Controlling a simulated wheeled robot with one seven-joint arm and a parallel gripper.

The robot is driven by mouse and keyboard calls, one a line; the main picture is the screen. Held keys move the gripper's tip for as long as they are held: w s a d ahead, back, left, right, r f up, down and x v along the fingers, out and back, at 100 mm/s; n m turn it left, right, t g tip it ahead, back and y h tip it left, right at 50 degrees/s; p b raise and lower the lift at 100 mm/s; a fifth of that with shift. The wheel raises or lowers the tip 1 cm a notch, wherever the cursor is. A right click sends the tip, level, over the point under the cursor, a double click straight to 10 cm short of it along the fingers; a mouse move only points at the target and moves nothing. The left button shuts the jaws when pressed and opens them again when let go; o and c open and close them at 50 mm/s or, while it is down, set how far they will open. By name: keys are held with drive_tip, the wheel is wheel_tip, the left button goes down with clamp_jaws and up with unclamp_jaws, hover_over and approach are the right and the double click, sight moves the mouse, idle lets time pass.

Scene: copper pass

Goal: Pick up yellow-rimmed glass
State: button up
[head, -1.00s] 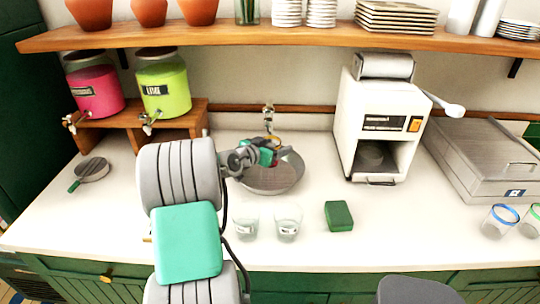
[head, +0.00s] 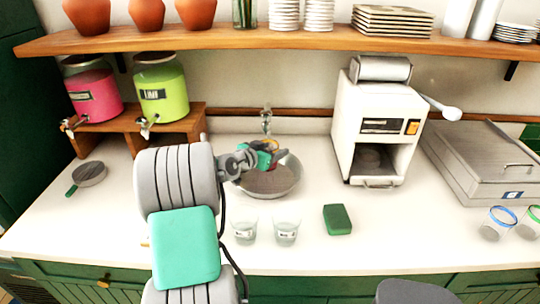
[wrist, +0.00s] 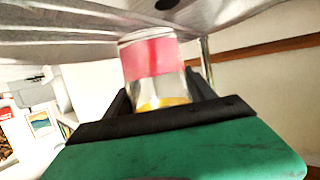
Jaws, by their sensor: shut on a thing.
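The yellow-rimmed glass (wrist: 148,80) is clear with a pink-red band, and yellow shows at its end nearest my gripper in the wrist view. My gripper (wrist: 160,95) is shut on it, with one dark finger on each side. In the head view, my gripper (head: 270,158) is over the round metal basin (head: 284,188). Only a small part of the glass (head: 272,144) shows there, as an orange-yellow rim and a bit of red. The rest is hidden by the gripper. I cannot tell whether the glass touches the basin.
Two clear glasses (head: 286,232) and a green sponge (head: 337,219) stand near the counter's front. A white machine (head: 381,125) is right of the basin. Blue-rimmed (head: 502,219) and green-rimmed (head: 533,216) glasses are far right. A tap (head: 266,118) and wooden shelf (head: 300,40) are behind.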

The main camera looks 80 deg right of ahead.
drive_tip(key=shift+a+r, duration=0.1)
drive_tip(key=shift+r, duration=0.05)
drive_tip(key=shift+w+a+r+b, duration=0.35)
drive_tip(key=shift+a+r, duration=0.2)
drive_tip(key=shift+r, duration=0.1)
drive_tip(key=r+b+v, duration=0.2)
drive_tip(key=v, duration=1.2)
drive_tip(key=shift+s+d+r, duration=0.2)
drive_tip(key=shift+s+d, duration=0.05)
drive_tip(key=shift+d, duration=0.1)
drive_tip(key=shift+w, duration=0.1)
idle(1.8)
